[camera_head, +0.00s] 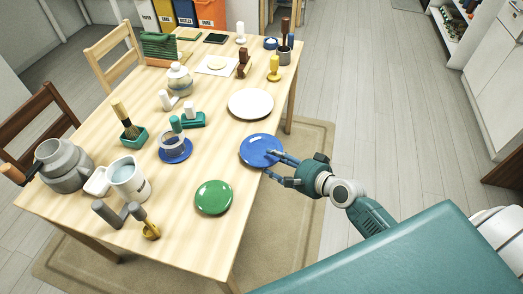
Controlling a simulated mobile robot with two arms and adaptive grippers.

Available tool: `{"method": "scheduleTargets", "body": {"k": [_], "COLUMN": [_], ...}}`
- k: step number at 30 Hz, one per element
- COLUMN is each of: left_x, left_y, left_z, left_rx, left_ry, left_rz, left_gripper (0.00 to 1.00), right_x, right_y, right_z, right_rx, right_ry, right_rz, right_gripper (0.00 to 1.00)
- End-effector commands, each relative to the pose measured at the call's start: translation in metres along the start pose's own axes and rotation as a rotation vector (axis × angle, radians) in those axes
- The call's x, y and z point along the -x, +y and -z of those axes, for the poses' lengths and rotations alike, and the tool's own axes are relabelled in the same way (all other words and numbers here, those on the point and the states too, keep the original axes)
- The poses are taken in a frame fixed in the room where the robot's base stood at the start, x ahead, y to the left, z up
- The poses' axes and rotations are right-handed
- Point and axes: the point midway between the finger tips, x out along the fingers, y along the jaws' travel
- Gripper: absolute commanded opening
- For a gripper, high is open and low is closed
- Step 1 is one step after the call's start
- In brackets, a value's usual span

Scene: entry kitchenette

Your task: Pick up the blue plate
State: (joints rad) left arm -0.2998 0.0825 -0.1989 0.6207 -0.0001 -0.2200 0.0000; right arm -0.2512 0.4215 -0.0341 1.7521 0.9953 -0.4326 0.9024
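The blue plate (258,149) lies flat at the right edge of the wooden table, between the white plate (250,103) and the green plate (213,197). My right gripper (269,164) reaches in from the right at the plate's right rim. Its fingers are spread apart, one over the plate's right side and one lower by the table edge. The plate looks to be resting on the table; I cannot tell whether a finger touches it. My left gripper is not in view.
The wooden table (180,222) also holds a jug (128,179), a grey pot (64,165), a blue dish with a ring-shaped item (175,151), a brush in a green holder (133,135) and a yellow item (274,69). Chairs stand at the left. The floor at right is clear.

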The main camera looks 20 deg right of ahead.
Motion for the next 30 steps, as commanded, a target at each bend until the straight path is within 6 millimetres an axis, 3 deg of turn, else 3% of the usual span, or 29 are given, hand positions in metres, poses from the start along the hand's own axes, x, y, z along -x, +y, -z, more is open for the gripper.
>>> {"method": "scheduleTargets", "body": {"k": [1, 6, 20, 26, 30], "left_x": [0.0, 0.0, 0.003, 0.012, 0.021], "left_y": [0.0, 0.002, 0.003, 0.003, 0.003], "left_z": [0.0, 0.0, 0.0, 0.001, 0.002], "left_rx": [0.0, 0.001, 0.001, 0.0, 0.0], "left_ry": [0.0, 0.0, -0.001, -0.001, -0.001], "left_rz": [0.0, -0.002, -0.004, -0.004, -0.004], "left_gripper": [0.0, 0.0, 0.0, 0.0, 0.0], "right_x": [0.0, 0.0, 0.003, 0.015, 0.03], "right_y": [0.0, 0.001, -0.004, -0.03, -0.063], "right_z": [0.0, 0.0, -0.001, 0.0, 0.0], "right_rx": [0.0, 0.0, -0.001, 0.002, 0.002], "right_ry": [0.0, 0.0, -0.003, 0.0, 0.0], "right_rz": [0.0, -0.001, -0.004, 0.002, 0.005], "right_gripper": [0.32, 0.0, 0.0, 0.0, 0.0]}}
